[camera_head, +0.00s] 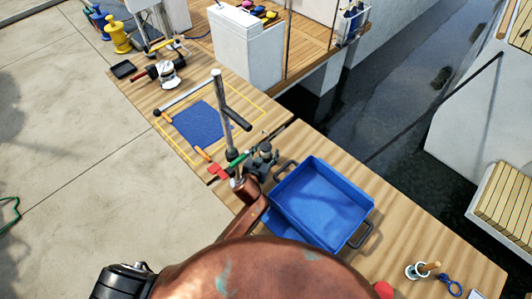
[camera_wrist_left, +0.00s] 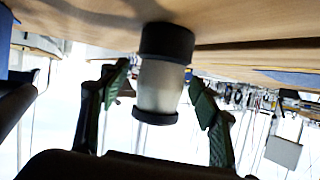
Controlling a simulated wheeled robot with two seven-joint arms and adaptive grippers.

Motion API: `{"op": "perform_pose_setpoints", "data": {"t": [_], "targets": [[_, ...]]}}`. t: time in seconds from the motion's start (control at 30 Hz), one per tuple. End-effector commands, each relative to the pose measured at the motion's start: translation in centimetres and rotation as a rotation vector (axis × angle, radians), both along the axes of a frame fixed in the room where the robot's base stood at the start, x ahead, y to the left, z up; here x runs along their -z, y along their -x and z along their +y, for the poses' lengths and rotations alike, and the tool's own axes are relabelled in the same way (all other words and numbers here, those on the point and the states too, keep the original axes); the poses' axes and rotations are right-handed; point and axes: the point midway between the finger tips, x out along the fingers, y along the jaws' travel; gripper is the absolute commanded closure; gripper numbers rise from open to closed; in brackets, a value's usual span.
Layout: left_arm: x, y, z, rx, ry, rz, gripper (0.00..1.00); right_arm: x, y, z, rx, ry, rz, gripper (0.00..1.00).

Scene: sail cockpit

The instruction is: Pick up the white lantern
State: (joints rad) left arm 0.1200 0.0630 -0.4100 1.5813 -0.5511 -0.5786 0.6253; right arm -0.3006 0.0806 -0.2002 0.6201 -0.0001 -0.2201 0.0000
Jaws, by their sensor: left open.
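The white lantern (camera_wrist_left: 160,85) has a pale translucent body with black end caps. In the left wrist view it stands between the two green-padded fingers of my left gripper (camera_wrist_left: 160,98), which is open. A gap shows on each side of the lantern, so the fingers look apart from it. The wrist picture is upside down, with the wooden table top (camera_wrist_left: 250,55) at the top and the lantern's wide black end at it. In the head view my left gripper (camera_head: 254,160) is small and dark near the table's middle; I cannot clearly pick out the lantern there. My right gripper is not in view.
A blue tray (camera_head: 360,193) with dark handles sits just right of my left gripper. A grey post (camera_head: 222,115) with a side arm stands close behind it. A blue mat (camera_head: 198,127) lies left. A cup-like item (camera_head: 416,271) and blue shackle (camera_head: 453,284) lie at the lower right.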

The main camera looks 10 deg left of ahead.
Motion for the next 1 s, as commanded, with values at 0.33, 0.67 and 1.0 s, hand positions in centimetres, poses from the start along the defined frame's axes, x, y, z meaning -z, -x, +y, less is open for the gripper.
{"op": "perform_pose_setpoints", "data": {"t": [0.33, 0.67, 1.0], "targets": [[-0.05, 0.04, -0.04, 0.001, 0.001, -0.001, 0.57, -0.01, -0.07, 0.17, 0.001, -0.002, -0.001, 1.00], [-0.06, 0.05, -0.05, 0.001, 0.001, -0.001, 0.80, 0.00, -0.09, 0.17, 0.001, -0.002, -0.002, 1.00], [-0.14, 0.01, -0.07, 0.001, 0.001, -0.002, 0.94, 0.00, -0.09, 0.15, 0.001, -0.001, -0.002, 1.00]]}}
